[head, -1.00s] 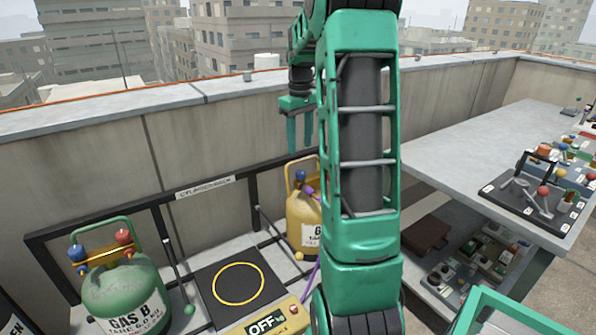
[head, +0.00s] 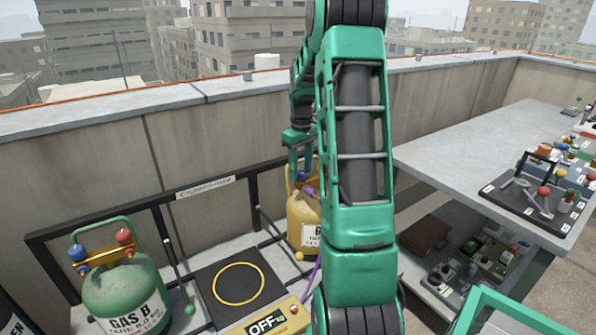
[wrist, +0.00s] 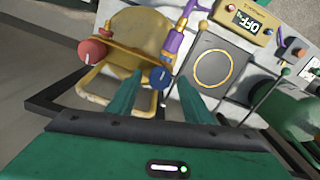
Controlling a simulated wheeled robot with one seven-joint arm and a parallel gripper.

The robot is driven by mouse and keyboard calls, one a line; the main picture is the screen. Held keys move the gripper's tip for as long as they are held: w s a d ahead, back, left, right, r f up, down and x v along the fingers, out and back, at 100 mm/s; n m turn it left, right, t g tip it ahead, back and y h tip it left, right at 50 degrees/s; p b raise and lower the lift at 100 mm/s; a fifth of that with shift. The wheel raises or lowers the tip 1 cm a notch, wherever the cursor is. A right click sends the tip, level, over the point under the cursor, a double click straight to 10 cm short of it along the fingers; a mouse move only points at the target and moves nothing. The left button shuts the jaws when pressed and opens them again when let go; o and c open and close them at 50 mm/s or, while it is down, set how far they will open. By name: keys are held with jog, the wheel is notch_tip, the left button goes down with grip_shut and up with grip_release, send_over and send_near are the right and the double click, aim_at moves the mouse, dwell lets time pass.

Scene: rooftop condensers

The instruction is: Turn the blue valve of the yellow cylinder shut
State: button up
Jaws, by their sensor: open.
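The yellow cylinder (head: 303,222) stands in the rack by the wall, partly hidden behind my arm in the head view. Its blue valve (wrist: 160,78) is a round knob with a white mark, on the right of the cylinder's top in the wrist view. A red valve (wrist: 92,52) sits on the left there. My gripper (wrist: 158,82) is open, and its two green fingers show on either side of the blue valve in the wrist view. Whether they touch it I cannot tell. In the head view my gripper (head: 301,168) is at the cylinder's top.
A purple hose and fitting (wrist: 173,43) is beside the blue valve. A green cylinder (head: 126,292) stands at left. A scale with a yellow ring (head: 238,284) and an OFF display (head: 266,323) lies between the cylinders. A workbench (head: 470,150) with tools is at right.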

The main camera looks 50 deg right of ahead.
jog(key=shift+f, duration=0.15)
jog(key=shift+c, duration=0.3)
jog(key=c, duration=1)
jog(key=shift+a, duration=0.1)
